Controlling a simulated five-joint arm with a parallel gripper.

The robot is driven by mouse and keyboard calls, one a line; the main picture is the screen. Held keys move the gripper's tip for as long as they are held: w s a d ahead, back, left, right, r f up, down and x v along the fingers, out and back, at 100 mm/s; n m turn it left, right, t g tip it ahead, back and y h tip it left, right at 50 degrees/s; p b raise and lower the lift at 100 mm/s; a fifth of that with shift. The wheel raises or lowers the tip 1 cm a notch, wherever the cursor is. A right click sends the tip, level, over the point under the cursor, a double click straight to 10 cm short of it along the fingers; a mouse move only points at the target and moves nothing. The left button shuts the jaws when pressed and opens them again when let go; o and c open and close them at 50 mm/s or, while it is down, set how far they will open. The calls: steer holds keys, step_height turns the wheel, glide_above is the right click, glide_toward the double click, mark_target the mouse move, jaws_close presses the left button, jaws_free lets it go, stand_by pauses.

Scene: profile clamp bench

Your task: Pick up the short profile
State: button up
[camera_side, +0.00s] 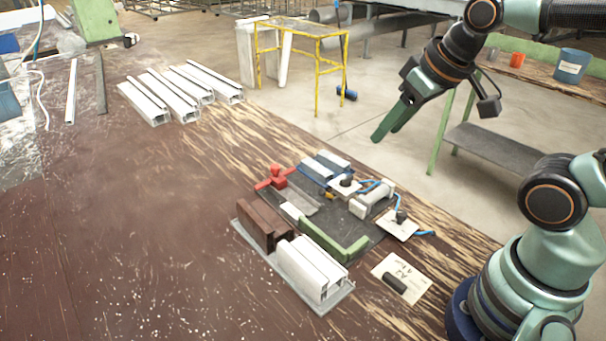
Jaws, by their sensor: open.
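A short white profile (312,266) with grooves along its top lies on a thin grey plate (262,250) at the front of the work area. A short brown profile (263,222) lies beside it on the same plate, to its left. Which of the two the task means, I cannot tell. My gripper (388,134) has green fingers and hangs in the air at the upper right, well above and behind both profiles. Its fingers are apart, with nothing between them.
A dark mat (365,237) behind the profiles holds a red clamp (277,177), a green bar (333,240) and blue-white parts. A card (401,278) with a black cylinder lies at right. Several long white profiles (180,90) lie far left. The brown table's left front is clear.

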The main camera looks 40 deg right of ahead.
steer(key=shift+o, duration=0.8)
